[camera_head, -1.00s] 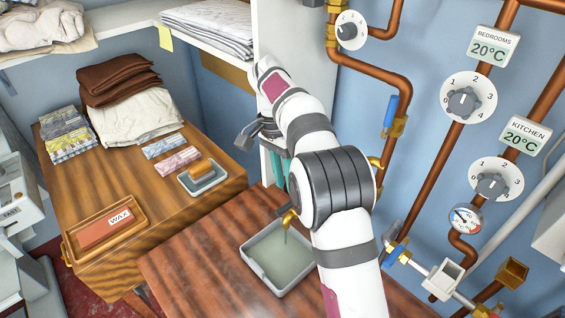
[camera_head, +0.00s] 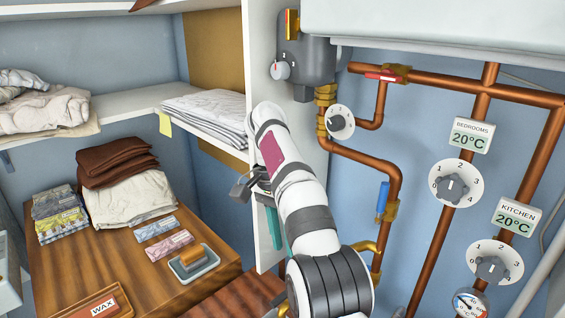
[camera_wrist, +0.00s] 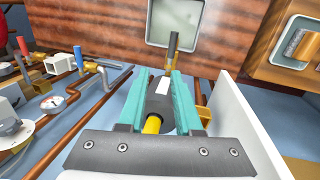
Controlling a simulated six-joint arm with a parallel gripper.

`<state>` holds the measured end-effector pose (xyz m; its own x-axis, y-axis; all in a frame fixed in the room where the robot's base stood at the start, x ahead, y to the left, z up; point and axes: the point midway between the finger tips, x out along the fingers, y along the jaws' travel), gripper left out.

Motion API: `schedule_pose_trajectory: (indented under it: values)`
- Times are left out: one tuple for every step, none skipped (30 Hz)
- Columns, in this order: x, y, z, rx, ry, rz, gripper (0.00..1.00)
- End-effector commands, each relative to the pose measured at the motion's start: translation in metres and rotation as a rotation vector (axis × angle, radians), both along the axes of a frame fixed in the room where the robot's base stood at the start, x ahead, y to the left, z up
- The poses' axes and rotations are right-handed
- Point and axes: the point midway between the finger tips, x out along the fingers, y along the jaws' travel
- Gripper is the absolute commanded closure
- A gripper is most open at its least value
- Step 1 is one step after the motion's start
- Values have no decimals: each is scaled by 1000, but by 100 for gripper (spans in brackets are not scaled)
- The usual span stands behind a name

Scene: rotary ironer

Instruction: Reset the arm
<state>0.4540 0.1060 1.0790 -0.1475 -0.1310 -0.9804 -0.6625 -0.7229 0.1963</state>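My arm reaches up and left across the head view, bending over at the top beside the white shelf's end panel. My gripper points down there, mostly hidden by the arm and panel; a teal finger (camera_head: 273,226) shows beside the panel. In the wrist view, my gripper (camera_wrist: 163,72) has its two teal fingers apart. A dark part with a white patch (camera_wrist: 163,88) and a yellow piece below it show in the gap; I cannot tell whether they lie between the fingers or beneath them. I see nothing clearly gripped.
The white panel (camera_wrist: 240,125) stands close to the gripper. Copper pipes (camera_head: 395,165) and dials (camera_head: 455,184) line the right wall. A grey boiler (camera_head: 305,62) hangs above. The wooden table (camera_head: 85,265) bears cloths, packets and a wax tray. A grey basin (camera_wrist: 175,24) lies below.

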Motion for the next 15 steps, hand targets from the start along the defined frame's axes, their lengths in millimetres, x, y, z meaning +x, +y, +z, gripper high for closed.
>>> schedule_pose_trajectory:
  values:
    - [-18,-15,15,13,6,35,67]
    - [-32,-25,22,27,10,65,67]
    - [-55,-38,29,47,13,105,67]
    - [-73,-47,31,65,14,133,67]
    - [-93,-54,32,86,12,157,67]
    - [-121,-62,29,113,6,186,67]
    - [-143,-67,25,135,-1,204,67]
    - [-165,-71,19,157,-10,219,67]
    - [-194,-75,8,186,-25,234,67]
    - [-215,-76,-1,208,-36,242,67]
    - [-235,-77,-11,226,-50,249,67]
    - [-258,-77,-25,249,-68,253,67]
    - [-273,-76,-36,263,-81,255,67]
    - [-285,-75,-46,276,-92,253,67]
    - [-300,-74,-57,288,-107,252,67]
